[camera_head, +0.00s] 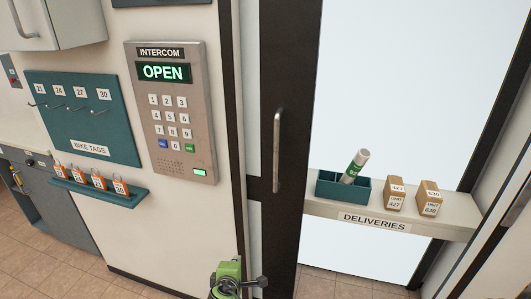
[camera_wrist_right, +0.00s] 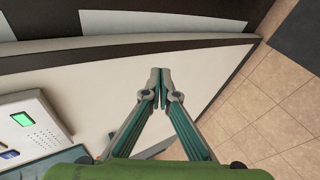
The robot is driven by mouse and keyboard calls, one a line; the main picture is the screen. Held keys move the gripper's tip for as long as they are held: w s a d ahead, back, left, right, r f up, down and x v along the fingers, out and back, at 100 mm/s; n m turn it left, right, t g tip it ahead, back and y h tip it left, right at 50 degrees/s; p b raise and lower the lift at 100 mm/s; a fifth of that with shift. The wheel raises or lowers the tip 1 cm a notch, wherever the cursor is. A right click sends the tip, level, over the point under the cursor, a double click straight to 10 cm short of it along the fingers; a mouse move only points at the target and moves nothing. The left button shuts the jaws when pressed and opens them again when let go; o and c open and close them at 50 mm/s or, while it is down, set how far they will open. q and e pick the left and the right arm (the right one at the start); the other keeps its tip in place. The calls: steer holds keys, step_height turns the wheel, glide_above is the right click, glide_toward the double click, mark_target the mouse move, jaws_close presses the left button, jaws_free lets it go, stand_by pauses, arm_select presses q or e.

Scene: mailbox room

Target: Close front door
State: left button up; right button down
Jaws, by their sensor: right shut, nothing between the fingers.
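The front door shows in the head view as a dark stile (camera_head: 287,75) with a pale pane to its left, seen at a steep angle. A vertical metal handle (camera_head: 278,150) is on the stile. The door appears to stand open, and the intercom display (camera_head: 163,72) reads OPEN. My right gripper (camera_head: 258,283) is low in the head view, below the handle and apart from it. In the right wrist view its fingers (camera_wrist_right: 160,78) are shut with nothing between them, in front of the pale wall. My left gripper is not in view.
A deliveries shelf (camera_head: 330,209) right of the door holds a teal bin (camera_head: 327,186) with a tube (camera_head: 354,166) and two small boxes (camera_head: 394,194). A bike tags board (camera_head: 85,118) hangs left of the intercom. The tiled floor (camera_wrist_right: 270,110) is clear at right in the wrist view.

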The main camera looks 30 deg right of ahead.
steer(key=w+d+r+m+h, duration=0.1)
steer(key=d+r+h, duration=0.15)
steer(key=r, duration=0.85)
steer(key=w+d+r+m+t+h, duration=0.1)
steer(key=r+h, duration=0.2)
steer(key=r, duration=0.8)
steer(key=w+d+r+m+h, duration=0.1)
steer(key=r+h, duration=0.1)
steer(key=r, duration=1)
arm_select(q)
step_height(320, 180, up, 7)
steer(key=p, duration=0.6)
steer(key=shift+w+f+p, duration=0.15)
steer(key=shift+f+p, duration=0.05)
steer(key=shift+p, duration=0.1)
arm_select(e)
steer(key=w+d, duration=0.3)
steer(key=d, duration=0.8)
steer(key=shift+f, duration=0.35)
steer(key=shift+w, duration=0.15)
